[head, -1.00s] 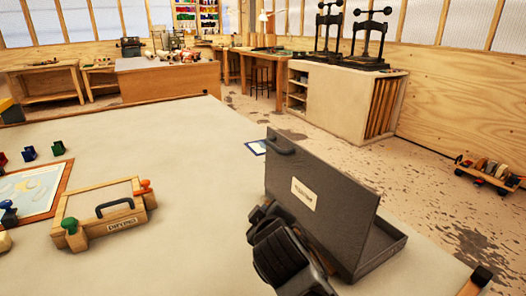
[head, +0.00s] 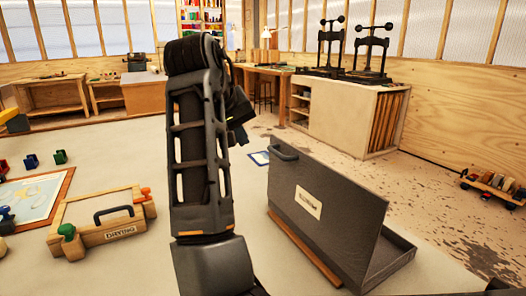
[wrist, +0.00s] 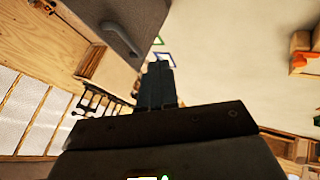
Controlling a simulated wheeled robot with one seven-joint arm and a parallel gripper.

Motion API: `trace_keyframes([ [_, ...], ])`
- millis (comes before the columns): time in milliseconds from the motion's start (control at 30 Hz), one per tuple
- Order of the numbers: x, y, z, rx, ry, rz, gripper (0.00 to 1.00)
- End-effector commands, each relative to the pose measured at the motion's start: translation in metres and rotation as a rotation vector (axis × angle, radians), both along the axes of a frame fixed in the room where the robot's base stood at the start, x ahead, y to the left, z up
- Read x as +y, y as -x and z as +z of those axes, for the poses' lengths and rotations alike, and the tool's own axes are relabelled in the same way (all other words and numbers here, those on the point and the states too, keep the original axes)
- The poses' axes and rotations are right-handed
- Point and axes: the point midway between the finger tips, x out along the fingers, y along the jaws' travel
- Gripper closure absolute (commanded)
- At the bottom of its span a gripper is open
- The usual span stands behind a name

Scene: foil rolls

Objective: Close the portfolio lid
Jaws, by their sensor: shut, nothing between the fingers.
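The portfolio is a dark grey case at the right of the table. Its lid (head: 325,205) stands raised and tilted, with a pale label and a handle (head: 283,150) at its upper left corner. The shallow base (head: 385,265) shows partly behind the lid. My gripper (wrist: 157,72) is shut and empty, apart from the lid. In the wrist view the lid (wrist: 140,15) and its handle (wrist: 121,40) lie at the top, beyond and left of my fingers. In the head view my arm partly hides the gripper, which is left of the lid.
A wooden box labelled DRYING (head: 105,222) with a black handle stands on the table (head: 120,160) at left, beside a framed picture (head: 35,200) and small coloured stamps. The tabletop between box and portfolio is clear apart from my arm.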

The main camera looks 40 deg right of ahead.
Motion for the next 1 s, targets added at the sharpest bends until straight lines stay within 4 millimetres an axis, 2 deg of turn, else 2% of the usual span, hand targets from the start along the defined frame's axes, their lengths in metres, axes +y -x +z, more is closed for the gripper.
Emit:
trace_keyframes([
  [267,-0.019,-0.007,-0.026,0.004,-0.003,-0.001,1.0],
  [600,-0.058,-0.023,-0.077,0.003,-0.002,-0.001,1.0],
  [800,-0.084,-0.016,-0.071,-0.001,-0.002,-0.002,1.0],
  [1000,-0.095,-0.012,-0.07,0.0,-0.002,-0.001,1.0],
])
